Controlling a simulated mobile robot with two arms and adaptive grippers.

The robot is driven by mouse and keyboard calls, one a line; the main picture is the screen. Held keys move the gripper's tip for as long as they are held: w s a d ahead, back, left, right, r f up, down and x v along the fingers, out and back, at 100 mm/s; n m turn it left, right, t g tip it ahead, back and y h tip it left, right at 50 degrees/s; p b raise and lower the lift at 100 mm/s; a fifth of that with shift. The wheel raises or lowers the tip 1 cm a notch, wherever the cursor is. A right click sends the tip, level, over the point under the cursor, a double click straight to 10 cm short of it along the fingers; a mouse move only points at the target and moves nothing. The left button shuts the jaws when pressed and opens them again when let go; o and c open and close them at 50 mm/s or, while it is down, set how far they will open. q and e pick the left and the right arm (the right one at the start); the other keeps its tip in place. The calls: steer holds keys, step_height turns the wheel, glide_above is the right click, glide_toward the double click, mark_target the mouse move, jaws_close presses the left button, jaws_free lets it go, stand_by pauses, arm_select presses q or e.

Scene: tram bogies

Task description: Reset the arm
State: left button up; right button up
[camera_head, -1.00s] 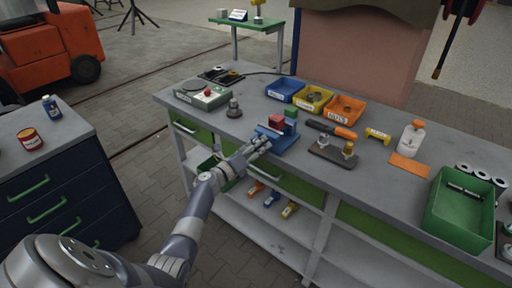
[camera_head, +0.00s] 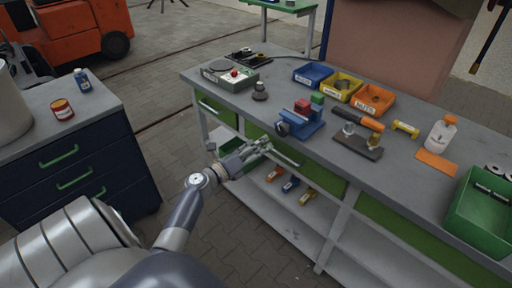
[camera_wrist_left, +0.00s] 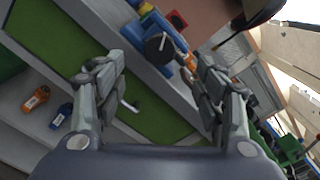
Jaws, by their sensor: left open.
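My left arm comes in from the lower left in the head view. Its gripper (camera_head: 262,146) hangs in front of the workbench's front edge, below and left of the blue vise (camera_head: 301,124). In the left wrist view the two fingers (camera_wrist_left: 155,88) stand wide apart with nothing between them. Beyond them the wrist view shows the bench's green drawer front (camera_wrist_left: 150,115) and part of the blue vise (camera_wrist_left: 150,45). A red block and a green block sit at the vise. My right gripper is in no view.
The workbench (camera_head: 220,101) carries a grey and green device (camera_head: 230,76), blue (camera_head: 312,74), yellow (camera_head: 342,87) and orange (camera_head: 372,99) bins, a white bottle (camera_head: 440,134) and a green crate (camera_head: 482,215). A dark blue cabinet (camera_head: 75,165) stands left. Paved floor lies between.

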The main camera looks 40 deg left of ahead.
arm_select(q)
steer(key=shift+s, duration=0.15)
stand_by(0.4)
steer(key=s+d+f+m+g, duration=0.35)
steer(key=s+f+m, duration=0.2)
steer(key=f, duration=0.55)
steer(key=s+d+f+m+g, duration=0.35)
steer(key=f+m, duration=0.25)
steer(key=f, duration=0.5)
steer(key=s+d+f+m+g, duration=0.35)
steer(key=s+f+m, duration=0.25)
steer(key=f, duration=0.6)
steer(key=s+d+f+m+g, duration=0.2)
steer(key=s+f+m, duration=0.3)
steer(key=s+m, duration=0.4)
steer(key=s+d+f+m+g+y, duration=0.1)
steer(key=s+d+f+m, duration=0.3)
steer(key=s+m, duration=0.6)
steer(key=s+d+f+m+g, duration=0.3)
steer(key=s+f+m, duration=0.4)
steer(key=s, duration=0.7)
steer(key=d+m, duration=0.1)
steer(key=m, duration=0.1)
steer(key=shift+s+f+m+y, duration=0.3)
steer(key=shift+s+m, duration=0.05)
steer(key=shift+g, duration=0.25)
